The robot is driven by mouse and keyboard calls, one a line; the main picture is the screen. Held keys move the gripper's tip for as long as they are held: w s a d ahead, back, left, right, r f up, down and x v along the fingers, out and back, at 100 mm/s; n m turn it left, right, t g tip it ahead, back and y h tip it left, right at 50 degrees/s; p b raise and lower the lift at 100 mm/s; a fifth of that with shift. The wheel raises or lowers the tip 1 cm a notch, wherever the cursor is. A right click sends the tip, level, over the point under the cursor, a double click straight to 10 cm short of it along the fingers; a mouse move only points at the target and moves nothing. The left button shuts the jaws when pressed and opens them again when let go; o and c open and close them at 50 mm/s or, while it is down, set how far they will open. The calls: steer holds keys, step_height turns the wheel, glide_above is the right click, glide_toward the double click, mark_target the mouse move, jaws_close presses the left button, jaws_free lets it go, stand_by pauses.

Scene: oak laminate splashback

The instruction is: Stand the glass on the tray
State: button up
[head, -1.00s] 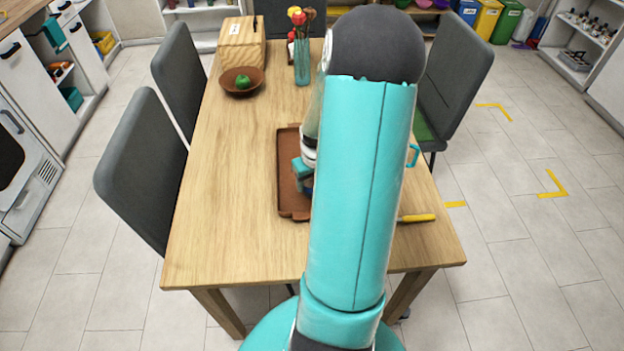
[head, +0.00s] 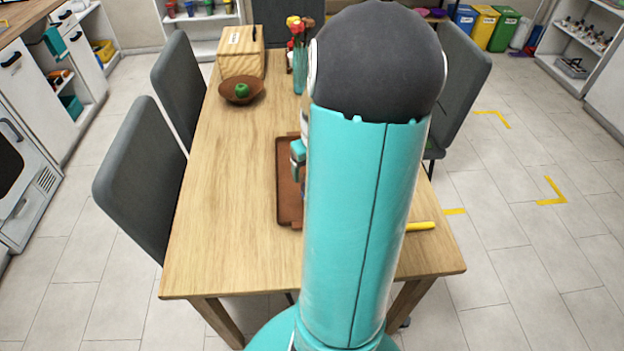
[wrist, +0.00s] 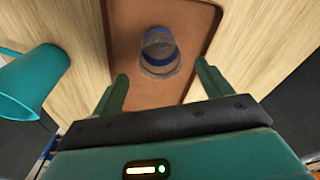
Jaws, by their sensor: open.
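The glass (wrist: 160,50) is clear with a blue band. In the wrist view it stands on the brown tray (wrist: 132,88), apparently upright. My gripper (wrist: 162,84) is open, with its two fingers apart and the glass beyond their tips, roughly centred between them. I see no finger touching the glass. In the head view the tray (head: 288,190) lies on the table, with only its left part showing. My arm hides the rest of the tray, the glass and most of my gripper there.
A teal mug (wrist: 35,80) is left of the tray in the wrist view. The wooden table (head: 225,200) also holds a bowl with a green fruit (head: 241,90), a wooden box (head: 240,50), flowers in a vase (head: 299,70) and a yellow-handled item (head: 420,226).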

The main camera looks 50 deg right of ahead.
steer(key=w+a+r+n+t+h, duration=0.1)
steer(key=w+a+r, duration=0.1)
steer(key=a+r, duration=0.55)
steer(key=w+a+r+n, duration=0.1)
steer(key=w+a+r, duration=0.3)
steer(key=a, duration=0.6)
steer(key=s+a+r+n+t, duration=0.1)
steer(key=s+a+r, duration=0.2)
steer(key=a, duration=0.6)
steer(key=s+a+r+n+t+y, duration=0.1)
steer(key=s+a+r, duration=0.3)
steer(key=a, duration=0.5)
steer(key=shift+s+r+n+t+y, duration=0.15)
steer(key=shift+s+n+t+y, duration=0.15)
steer(key=shift+s+n+t, duration=0.35)
steer(key=shift+w, duration=0.1)
